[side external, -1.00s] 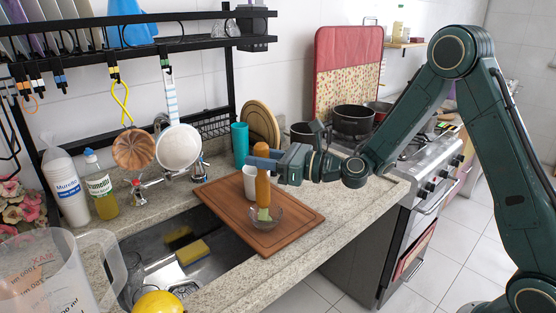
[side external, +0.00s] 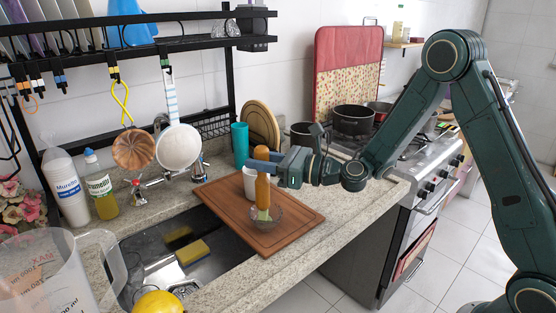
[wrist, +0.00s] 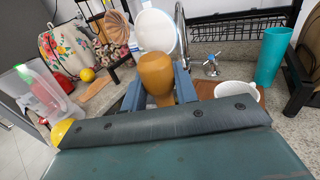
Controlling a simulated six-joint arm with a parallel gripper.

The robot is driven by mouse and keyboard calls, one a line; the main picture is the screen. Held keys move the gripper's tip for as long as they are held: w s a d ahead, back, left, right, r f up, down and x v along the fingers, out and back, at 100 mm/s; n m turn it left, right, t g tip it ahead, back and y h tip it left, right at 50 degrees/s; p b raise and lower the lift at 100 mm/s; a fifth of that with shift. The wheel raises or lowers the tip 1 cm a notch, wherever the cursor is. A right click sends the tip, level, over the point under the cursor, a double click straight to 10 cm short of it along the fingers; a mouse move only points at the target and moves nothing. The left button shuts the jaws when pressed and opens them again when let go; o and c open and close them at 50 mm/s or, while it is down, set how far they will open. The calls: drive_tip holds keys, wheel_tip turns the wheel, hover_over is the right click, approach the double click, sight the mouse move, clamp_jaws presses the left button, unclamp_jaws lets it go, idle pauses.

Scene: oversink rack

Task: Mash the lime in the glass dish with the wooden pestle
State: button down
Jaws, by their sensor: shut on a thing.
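The wooden pestle (side external: 262,187) is upright, and my gripper (side external: 264,166) is shut on its upper part. In the wrist view the pestle's rounded top (wrist: 156,72) stands between the two fingers of my gripper (wrist: 158,90). The pestle's lower end is down in the glass dish (side external: 276,220), against the pale green lime (side external: 263,215). The clear dish sits on the wooden board. In the wrist view the dish and the lime are hidden behind the gripper and pestle.
The wooden board (side external: 222,203) lies beside the sink (side external: 160,262). A white cup (side external: 249,183) stands on it just behind the pestle. A teal cup (side external: 240,146) is farther back. The board's right part is clear.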

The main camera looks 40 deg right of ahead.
drive_tip(key=shift+f, duration=0.25)
drive_tip(key=shift+r, duration=0.1)
drive_tip(key=shift+r, duration=0.55)
drive_tip(key=shift+f, duration=0.7)
idle(0.8)
drive_tip(key=shift+r, duration=0.15)
drive_tip(key=shift+r, duration=0.55)
drive_tip(key=shift+f, duration=0.55)
idle(0.9)
drive_tip(key=shift+r, duration=0.55)
